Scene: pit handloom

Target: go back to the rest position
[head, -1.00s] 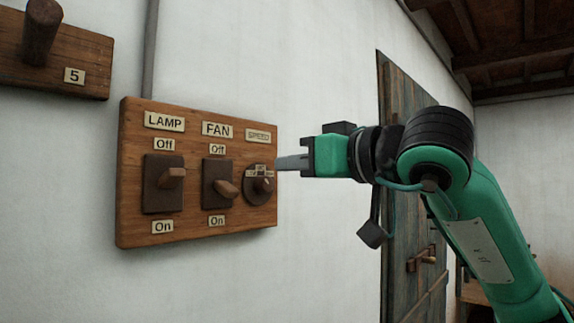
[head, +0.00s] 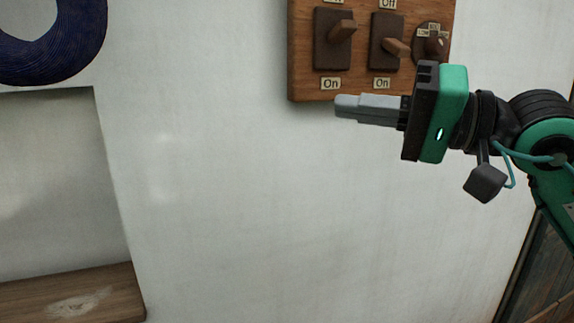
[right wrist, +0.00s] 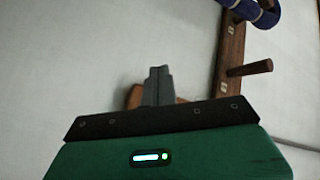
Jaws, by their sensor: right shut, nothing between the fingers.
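My right gripper (head: 345,106) is shut and empty. In the head view it points left, in front of the white wall just below the wooden switch board (head: 300,85). Its fingers show in the right wrist view (right wrist: 158,74). The board carries a lamp switch (head: 333,40), a fan switch (head: 389,42) and a round speed knob (head: 430,45) partly cut by the gripper's edge. The board's top is out of the frame. My left gripper is not in view.
A dark blue coil (head: 90,45) hangs at the upper left, above a wall recess with a wooden ledge (head: 100,295). The right wrist view shows a wooden peg rail (right wrist: 231,50) with a peg (right wrist: 250,69). The wall left of the gripper is bare.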

